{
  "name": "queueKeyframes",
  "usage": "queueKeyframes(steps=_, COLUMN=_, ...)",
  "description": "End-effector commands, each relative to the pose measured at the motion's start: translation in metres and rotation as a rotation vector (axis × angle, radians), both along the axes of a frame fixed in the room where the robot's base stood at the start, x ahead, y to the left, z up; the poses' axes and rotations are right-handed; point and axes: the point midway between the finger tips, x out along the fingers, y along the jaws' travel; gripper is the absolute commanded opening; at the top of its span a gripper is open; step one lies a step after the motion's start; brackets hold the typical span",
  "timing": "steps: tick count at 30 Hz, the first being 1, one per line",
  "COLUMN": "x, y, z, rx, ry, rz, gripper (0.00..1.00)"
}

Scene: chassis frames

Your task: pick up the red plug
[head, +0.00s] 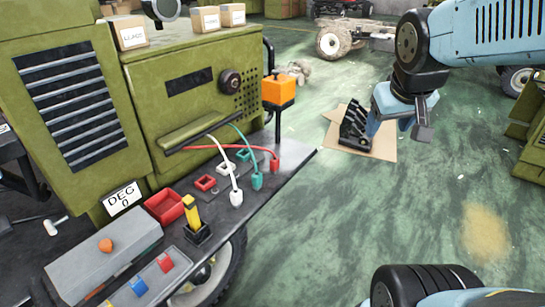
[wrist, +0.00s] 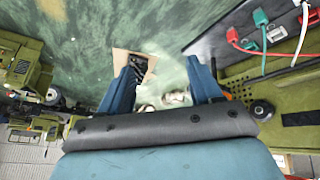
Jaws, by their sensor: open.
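The red plug (head: 274,165) is at the end of a red cable near the far right part of the dark ledge on the green machine. It also shows at the upper right of the wrist view (wrist: 232,35). A green plug (head: 257,180) and a white plug (head: 236,197) sit nearer along the ledge, each on its own cable. My gripper (head: 398,125) is open and empty, pointing down over the floor, well to the right of the red plug. In the wrist view, its two blue fingers (wrist: 160,65) stand apart with floor between them.
An orange box on a post (head: 279,90) stands behind the red plug. A red bin (head: 164,206) and a yellow-handled item (head: 192,214) are nearer on the ledge. A cardboard sheet with a black rack (head: 354,125) lies on the floor. Open green floor lies right of the ledge.

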Motion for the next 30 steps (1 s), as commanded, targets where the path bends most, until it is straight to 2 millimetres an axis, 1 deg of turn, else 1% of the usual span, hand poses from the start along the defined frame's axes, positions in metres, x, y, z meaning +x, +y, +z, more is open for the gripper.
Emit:
queueKeyframes(steps=1, x=0.014, y=-0.003, z=-0.009, rx=-0.033, ry=0.009, rz=0.013, gripper=0.64)
queueKeyframes(steps=6, x=0.06, y=-0.009, z=-0.037, rx=-0.13, ry=0.006, rz=0.09, gripper=0.64)
queueKeyframes(steps=11, x=0.098, y=-0.01, z=-0.069, rx=-0.186, ry=0.004, rz=0.186, gripper=0.64)
queueKeyframes(steps=15, x=0.128, y=-0.008, z=-0.101, rx=-0.206, ry=-0.002, rz=0.283, gripper=0.64)
queueKeyframes(steps=19, x=0.151, y=-0.002, z=-0.132, rx=-0.198, ry=-0.014, rz=0.379, gripper=0.64)
queueKeyframes(steps=24, x=0.175, y=0.012, z=-0.173, rx=-0.152, ry=-0.044, rz=0.505, gripper=0.64)
queueKeyframes(steps=29, x=0.19, y=0.031, z=-0.207, rx=-0.069, ry=-0.092, rz=0.617, gripper=0.64)
queueKeyframes(steps=30, x=0.192, y=0.037, z=-0.215, rx=-0.044, ry=-0.107, rz=0.646, gripper=0.64)
